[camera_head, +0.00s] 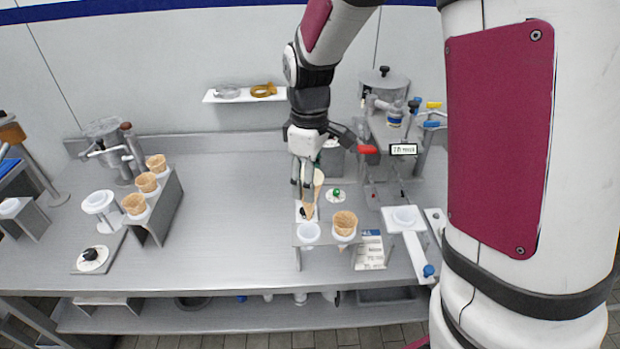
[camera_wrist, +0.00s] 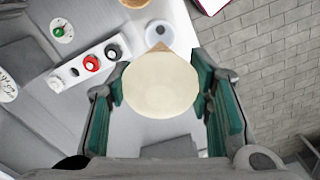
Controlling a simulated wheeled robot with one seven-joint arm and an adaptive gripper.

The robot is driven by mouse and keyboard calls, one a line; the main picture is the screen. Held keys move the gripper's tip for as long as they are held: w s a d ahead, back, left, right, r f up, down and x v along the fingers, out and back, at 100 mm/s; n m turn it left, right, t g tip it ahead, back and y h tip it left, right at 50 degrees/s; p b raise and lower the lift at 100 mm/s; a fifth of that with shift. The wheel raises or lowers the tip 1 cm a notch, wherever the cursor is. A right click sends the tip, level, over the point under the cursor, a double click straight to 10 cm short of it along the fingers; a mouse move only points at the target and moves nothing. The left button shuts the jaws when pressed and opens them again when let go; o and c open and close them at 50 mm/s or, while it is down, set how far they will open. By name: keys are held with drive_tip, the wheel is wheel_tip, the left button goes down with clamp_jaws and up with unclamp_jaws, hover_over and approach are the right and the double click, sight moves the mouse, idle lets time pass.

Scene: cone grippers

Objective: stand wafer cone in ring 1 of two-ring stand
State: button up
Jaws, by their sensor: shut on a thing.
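My gripper (camera_head: 308,180) is shut on a wafer cone (camera_head: 309,207), held point down. In the wrist view its pale round top (camera_wrist: 160,88) sits between the green finger pads, and its tip points to the top of the picture. The two-ring stand (camera_head: 325,243) is at the front of the counter. Its left ring (camera_head: 308,231) is empty; its right ring holds another wafer cone (camera_head: 345,223). The held cone's tip appears just above and behind the left ring, apart from it. The wrist view shows a white ring (camera_wrist: 159,31) beyond the tip, partly covered by it.
A three-cone rack (camera_head: 160,215) with several wafer cones stands at the left. A printed card (camera_head: 370,250) is right of the stand, beside a white holder (camera_head: 405,217). A green-knobbed disc (camera_head: 336,194) lies behind the stand. The counter's middle left is clear.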

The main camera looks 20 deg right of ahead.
sight(310, 209)
drive_tip(key=shift+f+b, duration=0.4)
drive_tip(key=shift+f, duration=1.6)
drive_tip(key=shift+f+b, duration=0.35)
drive_tip(key=shift+f, duration=2.1)
drive_tip(key=shift+f+b, duration=0.8)
drive_tip(key=shift+f, duration=1.45)
drive_tip(key=o, duration=0.8)
wheel_tip(310, 209, up, 12)
